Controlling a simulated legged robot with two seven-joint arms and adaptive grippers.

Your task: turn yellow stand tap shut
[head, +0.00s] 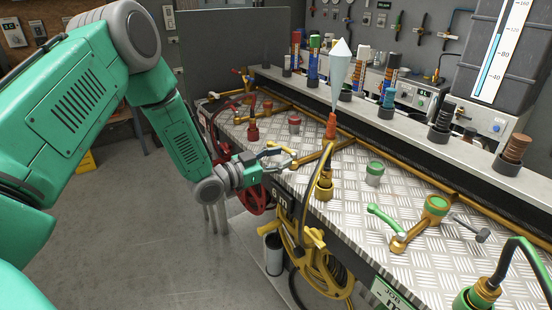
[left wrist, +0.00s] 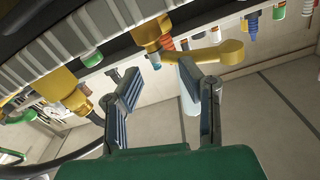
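My right gripper is not in view.
The yellow hose reel (head: 322,265) hangs below the bench's front edge, with a red reel (head: 252,196) to its left. A green lever tap (head: 385,220) stands further right on the metal bench top (head: 335,215).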

